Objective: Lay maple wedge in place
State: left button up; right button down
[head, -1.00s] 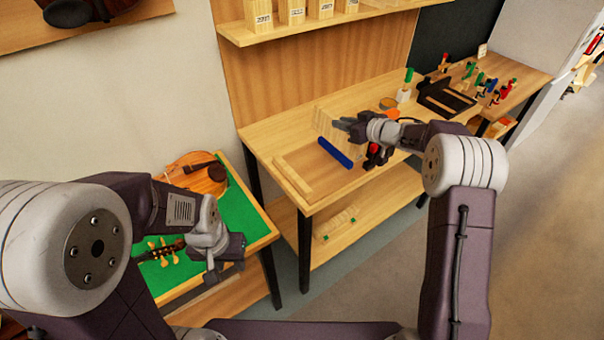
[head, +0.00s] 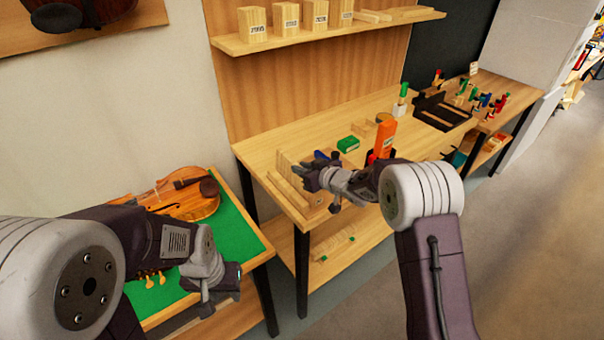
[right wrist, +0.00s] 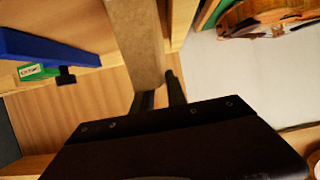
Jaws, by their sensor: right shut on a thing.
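The maple wedge, a pale wood piece, is in my right gripper (head: 308,176). In the right wrist view the wedge (right wrist: 137,38) stands out from between the dark fingers of that gripper (right wrist: 158,92). In the head view the held wedge (head: 285,163) shows just left of the gripper, over the left end of the bench. A long pale wood strip (head: 287,191) lies along the bench's left edge, close below the wedge; I cannot tell whether they touch. My left gripper (head: 228,285) hangs near the green-topped table, with its fingers unclear.
A blue bar (head: 321,155) lies partly hidden behind my right gripper. A green box (head: 348,144) and an upright orange box (head: 384,138) stand on the bench (head: 285,145). A violin (head: 182,198) lies on the green-topped table (head: 238,232) at left. A shelf (head: 330,33) hangs above.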

jog(key=shift+w+f, duration=0.15)
jog(key=shift+f, duration=0.3)
jog(key=shift+f, duration=0.1)
jog(key=c, duration=1.3)
grip_release()
jog(key=shift+c, duration=0.2)
